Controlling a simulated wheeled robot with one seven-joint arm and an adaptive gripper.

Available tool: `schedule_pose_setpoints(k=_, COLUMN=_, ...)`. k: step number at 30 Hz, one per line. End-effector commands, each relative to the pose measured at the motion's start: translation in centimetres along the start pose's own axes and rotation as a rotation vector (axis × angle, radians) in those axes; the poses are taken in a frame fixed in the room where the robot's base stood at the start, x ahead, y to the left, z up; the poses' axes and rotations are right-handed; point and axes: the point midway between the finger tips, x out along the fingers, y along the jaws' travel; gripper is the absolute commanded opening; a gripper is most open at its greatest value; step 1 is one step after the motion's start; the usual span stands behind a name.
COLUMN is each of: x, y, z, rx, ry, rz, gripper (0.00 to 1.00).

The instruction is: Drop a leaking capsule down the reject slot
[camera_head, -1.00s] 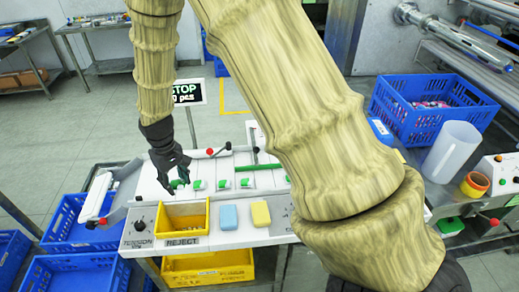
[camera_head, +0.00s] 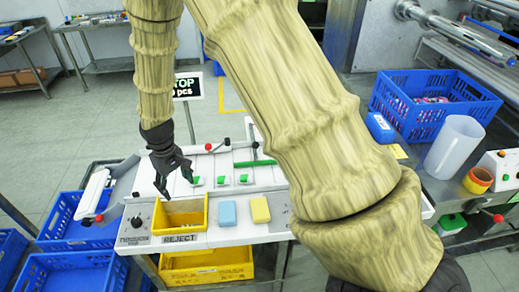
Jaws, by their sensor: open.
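My gripper (camera_head: 174,184) is dark, points downward and is open, with its fingers spread. It is just above the back left edge of the yellow reject slot (camera_head: 205,216), which is an open box labelled REJECT. I see nothing held between the fingers. Small green-and-white pieces (camera_head: 221,181) stand in a row on the white machine top, right of my gripper; I cannot tell whether they are capsules. No leaking capsule can be made out.
A blue block (camera_head: 228,213) and a yellow block (camera_head: 260,210) sit right of the slot. A yellow crate (camera_head: 207,266) is below. A clear jug (camera_head: 454,148) and a blue crate (camera_head: 430,107) stand at right. My arm crosses the middle and hides part of the machine.

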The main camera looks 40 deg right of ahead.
Motion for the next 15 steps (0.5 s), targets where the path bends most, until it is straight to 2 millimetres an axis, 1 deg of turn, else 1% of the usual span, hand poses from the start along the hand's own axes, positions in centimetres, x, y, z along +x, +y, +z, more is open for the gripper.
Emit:
schedule_pose_setpoints(k=5, x=0.0, y=0.0, z=0.0, rx=0.000, ry=0.000, rz=0.000, gripper=0.69)
schedule_pose_setpoints(k=8, x=-0.4, y=0.0, z=0.0, rx=0.000, ry=0.001, rz=0.000, gripper=0.69)
schedule_pose_setpoints(k=11, x=-1.4, y=0.0, z=-0.1, rx=0.000, ry=0.003, rz=0.000, gripper=0.69)
schedule_pose_setpoints(k=15, x=-3.4, y=0.0, z=-0.1, rx=0.001, ry=0.003, rz=0.000, gripper=0.69)
